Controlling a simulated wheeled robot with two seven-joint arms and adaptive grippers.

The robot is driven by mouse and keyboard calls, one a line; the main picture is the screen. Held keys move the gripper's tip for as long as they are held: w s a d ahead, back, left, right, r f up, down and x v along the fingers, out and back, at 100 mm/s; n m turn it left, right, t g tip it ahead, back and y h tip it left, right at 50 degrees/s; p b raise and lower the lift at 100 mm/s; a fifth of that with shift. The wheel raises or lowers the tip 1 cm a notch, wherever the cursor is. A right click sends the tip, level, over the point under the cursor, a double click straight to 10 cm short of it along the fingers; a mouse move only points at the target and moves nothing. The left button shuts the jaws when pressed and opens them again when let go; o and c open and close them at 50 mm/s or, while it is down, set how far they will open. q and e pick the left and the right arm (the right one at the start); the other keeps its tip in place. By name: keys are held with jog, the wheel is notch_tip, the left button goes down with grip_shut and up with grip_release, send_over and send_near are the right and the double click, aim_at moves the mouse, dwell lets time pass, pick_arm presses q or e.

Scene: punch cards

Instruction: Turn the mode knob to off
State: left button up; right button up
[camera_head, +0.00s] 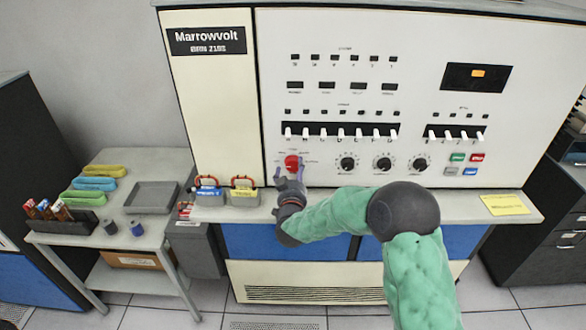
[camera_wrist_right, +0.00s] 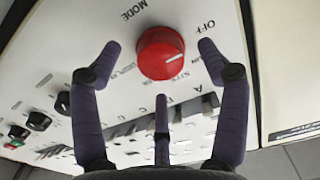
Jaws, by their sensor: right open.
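The mode knob (camera_head: 291,162) is a round red knob on the cream panel of the Marrowvolt machine. It also shows large in the right wrist view (camera_wrist_right: 160,50). Its white pointer line slants toward the lower right there. The OFF label (camera_wrist_right: 204,27) is at the knob's upper right, and MODE (camera_wrist_right: 133,11) is above left. My right gripper (camera_head: 289,172) is open just in front of the knob. In the wrist view its purple fingers (camera_wrist_right: 160,60) stand on both sides of the knob, with a third finger below; clear gaps show beside the knob. My left gripper is out of view.
Black dials (camera_head: 347,163) sit right of the knob, with a row of white switches (camera_head: 340,133) above. A side table (camera_head: 150,235) stands at left.

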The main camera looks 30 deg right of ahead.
jog(key=v, duration=0.9)
jog(key=shift+s, duration=0.35)
jog(key=shift+a, duration=0.1)
